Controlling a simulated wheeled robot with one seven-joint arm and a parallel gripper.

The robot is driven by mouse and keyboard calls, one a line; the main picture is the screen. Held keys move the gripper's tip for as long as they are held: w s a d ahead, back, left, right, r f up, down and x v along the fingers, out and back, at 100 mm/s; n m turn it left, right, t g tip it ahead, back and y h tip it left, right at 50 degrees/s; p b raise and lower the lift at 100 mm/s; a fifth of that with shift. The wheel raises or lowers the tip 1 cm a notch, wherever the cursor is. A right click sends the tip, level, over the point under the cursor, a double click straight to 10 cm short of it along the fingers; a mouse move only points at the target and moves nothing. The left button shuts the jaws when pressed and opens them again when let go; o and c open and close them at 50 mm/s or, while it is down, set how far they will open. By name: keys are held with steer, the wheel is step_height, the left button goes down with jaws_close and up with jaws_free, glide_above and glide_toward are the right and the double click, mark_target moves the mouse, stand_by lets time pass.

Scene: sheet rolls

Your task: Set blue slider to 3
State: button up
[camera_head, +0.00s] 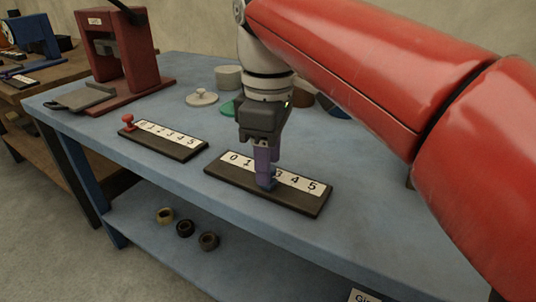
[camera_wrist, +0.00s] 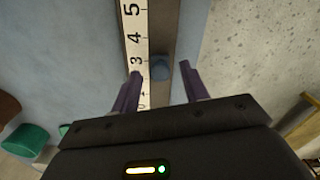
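The blue slider's dark board (camera_head: 225,173) lies on the blue table and carries a white scale strip (camera_head: 300,181) marked 0 to 5. The blue slider knob (camera_head: 271,181) is partly hidden behind my fingers in the head view. In the wrist view the blue knob (camera_wrist: 160,68) is beside the 3, slightly toward the low end; the exact setting is hard to tell. My gripper (camera_head: 266,182) points down over the board. In the wrist view my gripper (camera_wrist: 161,72) is open, its purple fingers on either side of the knob with gaps visible on both sides.
A second board (camera_head: 165,143) with a red knob (camera_head: 128,121) at its 0 end lies to the left. A red press (camera_head: 120,45) stands at the back left. Round pieces (camera_head: 203,97) lie behind my gripper. Several rings (camera_head: 185,229) sit on the lower shelf.

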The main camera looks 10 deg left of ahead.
step_height(320, 180, up, 8)
steer(key=shift+f+p, duration=0.1)
steer(key=shift+p, duration=1.1)
steer(key=shift+s, duration=0.1)
